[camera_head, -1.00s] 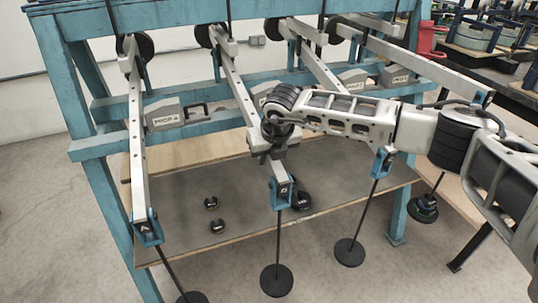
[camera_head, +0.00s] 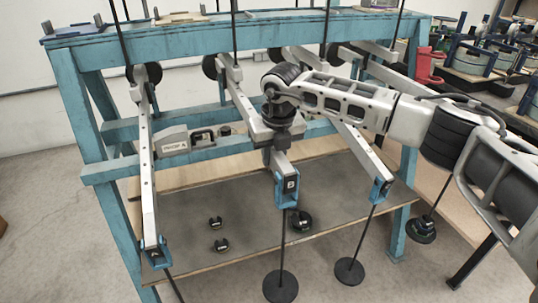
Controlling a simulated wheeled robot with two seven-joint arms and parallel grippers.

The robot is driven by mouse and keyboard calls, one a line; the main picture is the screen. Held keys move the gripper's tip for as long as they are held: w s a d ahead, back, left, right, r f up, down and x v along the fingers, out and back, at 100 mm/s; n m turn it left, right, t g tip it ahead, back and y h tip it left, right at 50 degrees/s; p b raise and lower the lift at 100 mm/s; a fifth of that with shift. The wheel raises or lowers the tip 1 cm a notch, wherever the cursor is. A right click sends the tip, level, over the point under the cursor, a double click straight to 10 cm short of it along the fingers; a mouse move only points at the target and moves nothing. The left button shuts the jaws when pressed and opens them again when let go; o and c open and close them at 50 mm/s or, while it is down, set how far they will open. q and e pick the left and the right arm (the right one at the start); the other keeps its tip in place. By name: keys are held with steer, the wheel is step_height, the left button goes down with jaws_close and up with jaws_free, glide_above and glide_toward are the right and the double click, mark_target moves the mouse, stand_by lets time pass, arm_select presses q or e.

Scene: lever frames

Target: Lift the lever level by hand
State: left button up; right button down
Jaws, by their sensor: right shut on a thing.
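Several grey lever bars hang out from the blue frame, each with a blue end cap and a rod with black discs. The lever with end cap B (camera_head: 243,104) is in the middle of the view, its cap (camera_head: 287,188) facing me. My right gripper (camera_head: 268,158) is shut on this bar a little behind the cap. The gripper and wrist hide part of the bar. A black disc weight (camera_head: 280,286) hangs below the cap. From this angle I cannot tell whether the bar is level. My left gripper is not in view.
A neighbouring lever (camera_head: 147,185) is at left and another (camera_head: 357,147) at right, beneath my arm. A grey block marked PROP A (camera_head: 174,143) sits on the blue crossbar. The lower shelf (camera_head: 190,205) carries small black weights (camera_head: 221,245).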

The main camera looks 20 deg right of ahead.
steer(key=c, duration=1.2)
jaws_free()
steer(key=shift+r, duration=0.15)
steer(key=s+r+b, duration=0.1)
steer(key=s+r, duration=0.2)
steer(key=r, duration=1.2)
steer(key=shift+r+b, duration=0.25)
steer(key=shift+b, duration=0.15)
